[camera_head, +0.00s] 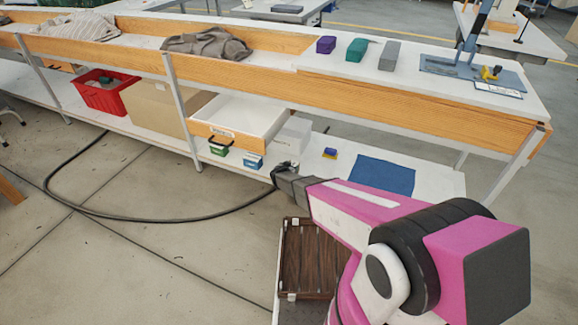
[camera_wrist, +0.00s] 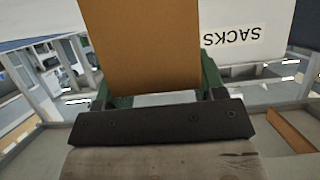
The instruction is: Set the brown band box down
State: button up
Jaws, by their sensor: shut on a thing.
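In the wrist view a plain brown face (camera_wrist: 145,45), which I take to be the brown band box, rises from between the jaws of my gripper (camera_wrist: 157,97). Dark green parts show at both its sides. In the head view my gripper (camera_head: 285,170) is over the front edge of the low white shelf (camera_head: 318,177), right of the small blue box. The held box cannot be made out there. Whether it touches the shelf cannot be told.
A white surface marked SACKS (camera_wrist: 245,30) shows in the wrist view.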

jog(key=o, duration=1)
jog(key=shift+f, duration=0.1)
